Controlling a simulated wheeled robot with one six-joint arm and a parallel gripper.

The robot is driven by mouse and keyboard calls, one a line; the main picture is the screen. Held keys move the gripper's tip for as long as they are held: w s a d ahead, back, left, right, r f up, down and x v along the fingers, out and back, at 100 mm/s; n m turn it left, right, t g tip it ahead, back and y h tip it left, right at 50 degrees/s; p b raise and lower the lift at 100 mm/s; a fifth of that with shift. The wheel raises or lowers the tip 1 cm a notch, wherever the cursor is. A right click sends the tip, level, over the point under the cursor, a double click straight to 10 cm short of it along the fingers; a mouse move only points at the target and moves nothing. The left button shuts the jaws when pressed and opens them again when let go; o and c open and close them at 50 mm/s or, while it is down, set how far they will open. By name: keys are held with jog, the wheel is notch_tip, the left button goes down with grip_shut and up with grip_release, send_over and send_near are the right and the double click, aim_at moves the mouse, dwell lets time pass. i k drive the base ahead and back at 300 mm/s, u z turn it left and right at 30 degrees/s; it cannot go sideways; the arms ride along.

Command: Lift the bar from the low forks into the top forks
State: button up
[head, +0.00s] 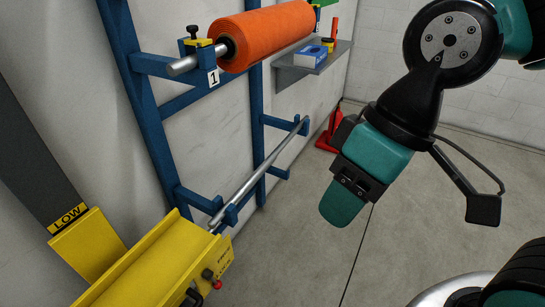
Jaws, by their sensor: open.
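A bare grey metal bar (262,168) lies in the low forks of a blue rack, running from the near low fork (228,214) to the far low fork (302,126). Higher up, an orange roll (264,36) on a metal shaft (184,65) occupies the top forks. The near top fork (197,50) carries a label "1" and a yellow clamp with a black knob. The far top fork is mostly hidden behind the roll. My gripper (340,203) is open, right of the rack, pointing down and apart from the bar. The gap between its fingers is not clearly visible.
A yellow cart or lift (160,262) stands at the lower left, close to the bar's near end, beside a grey column marked LOW (68,217). A grey shelf (300,68) holds a blue box (310,56). Red cones (331,132) stand behind. Open floor lies right of the rack.

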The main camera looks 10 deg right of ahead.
aim_at(235, 198)
jog(key=z, duration=0.65)
jog(key=i, duration=0.9)
jog(key=z, duration=0.5)
